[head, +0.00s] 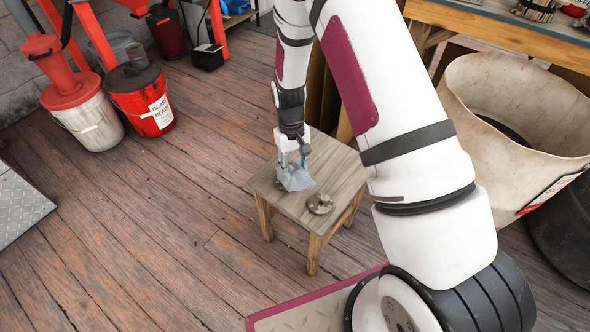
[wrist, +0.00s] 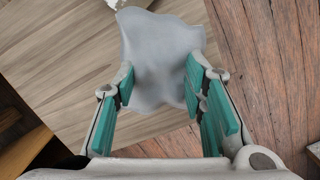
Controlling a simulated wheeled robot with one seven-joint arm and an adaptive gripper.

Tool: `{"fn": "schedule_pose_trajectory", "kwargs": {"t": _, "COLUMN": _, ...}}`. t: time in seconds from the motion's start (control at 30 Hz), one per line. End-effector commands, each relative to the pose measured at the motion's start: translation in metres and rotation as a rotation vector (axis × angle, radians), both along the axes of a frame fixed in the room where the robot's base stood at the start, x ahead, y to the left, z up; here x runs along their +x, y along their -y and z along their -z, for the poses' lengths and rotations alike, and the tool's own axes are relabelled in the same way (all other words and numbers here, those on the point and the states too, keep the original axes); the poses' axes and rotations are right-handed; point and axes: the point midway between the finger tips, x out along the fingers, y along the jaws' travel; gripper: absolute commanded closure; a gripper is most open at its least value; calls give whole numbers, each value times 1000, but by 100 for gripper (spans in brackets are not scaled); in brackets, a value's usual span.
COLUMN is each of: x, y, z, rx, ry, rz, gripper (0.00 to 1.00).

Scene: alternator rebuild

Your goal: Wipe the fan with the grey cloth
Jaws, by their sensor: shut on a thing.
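The grey cloth (head: 296,178) is bunched in my gripper (head: 293,160) over the left part of a small wooden stool. In the wrist view the cloth (wrist: 160,60) spreads out between and beyond the green fingers of my gripper (wrist: 158,88), which are shut on it. Its lower edge hangs close to the stool top; I cannot tell if it touches. The fan (head: 320,203), a small round dull metal piece, lies on the stool to the right of the cloth and a little nearer, apart from it. Only a pale bit at the top edge of the wrist view may be the fan.
The stool top (head: 280,195) is otherwise bare. A large worn bin (head: 510,110) and a wooden workbench (head: 500,28) stand to the right. A red bucket (head: 145,105) and a white bucket with a red lid (head: 88,120) stand at the back left. The plank floor left of the stool is clear.

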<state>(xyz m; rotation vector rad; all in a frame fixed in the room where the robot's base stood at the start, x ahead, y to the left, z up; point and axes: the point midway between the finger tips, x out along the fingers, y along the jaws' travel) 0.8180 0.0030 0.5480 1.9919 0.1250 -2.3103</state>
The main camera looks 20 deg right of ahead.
Motion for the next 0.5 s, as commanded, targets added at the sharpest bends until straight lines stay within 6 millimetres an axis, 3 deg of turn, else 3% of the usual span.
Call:
{"fn": "schedule_pose_trajectory", "kwargs": {"t": 0.3, "x": -1, "y": 0, "z": -31, "rx": 0, "ry": 0, "rz": 0, "gripper": 84}}
{"fn": "schedule_pose_trajectory", "kwargs": {"t": 0.5, "x": -1, "y": 0, "z": -39, "rx": 0, "ry": -1, "rz": 0, "gripper": 84}}
